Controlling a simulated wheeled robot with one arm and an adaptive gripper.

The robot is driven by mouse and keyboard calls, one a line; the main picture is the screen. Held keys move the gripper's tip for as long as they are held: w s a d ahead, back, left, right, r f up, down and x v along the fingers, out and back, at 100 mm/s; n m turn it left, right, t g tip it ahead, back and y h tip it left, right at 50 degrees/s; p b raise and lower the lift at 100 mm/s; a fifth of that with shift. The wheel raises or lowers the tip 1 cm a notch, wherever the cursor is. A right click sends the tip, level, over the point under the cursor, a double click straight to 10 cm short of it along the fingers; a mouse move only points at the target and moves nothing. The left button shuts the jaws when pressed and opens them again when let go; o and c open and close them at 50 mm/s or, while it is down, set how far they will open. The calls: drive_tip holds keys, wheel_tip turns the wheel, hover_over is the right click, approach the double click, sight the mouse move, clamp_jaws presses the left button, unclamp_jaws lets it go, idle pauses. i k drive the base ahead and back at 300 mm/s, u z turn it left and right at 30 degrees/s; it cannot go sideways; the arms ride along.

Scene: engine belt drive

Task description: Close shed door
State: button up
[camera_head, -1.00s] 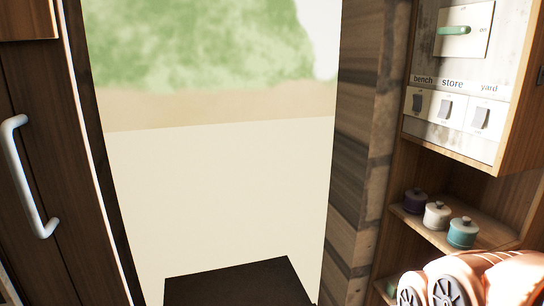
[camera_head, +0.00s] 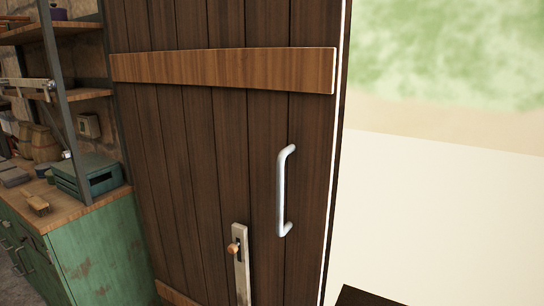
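The shed door (camera_head: 205,140) is dark wooden planks with a lighter cross board (camera_head: 225,70). It stands open, with its free edge beside the bright doorway (camera_head: 440,190) on the right. A pale metal pull handle (camera_head: 283,190) is fixed upright near that edge. Lower and to its left is a latch plate (camera_head: 241,265) with a small orange-brown knob (camera_head: 233,248). My gripper is not in view, so its state and its distance from the door are hidden.
A green workbench (camera_head: 95,255) with a wooden top stands left of the door. On it is a green box (camera_head: 90,175), with shelves (camera_head: 50,32) above. A dark mat or step (camera_head: 365,297) lies at the doorway's foot.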

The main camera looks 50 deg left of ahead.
sight(229, 109)
drive_tip(key=u, duration=2.2)
drive_tip(key=k, duration=0.3)
drive_tip(key=u, duration=1.05)
drive_tip(key=i, duration=1.2)
drive_tip(key=z, duration=0.25)
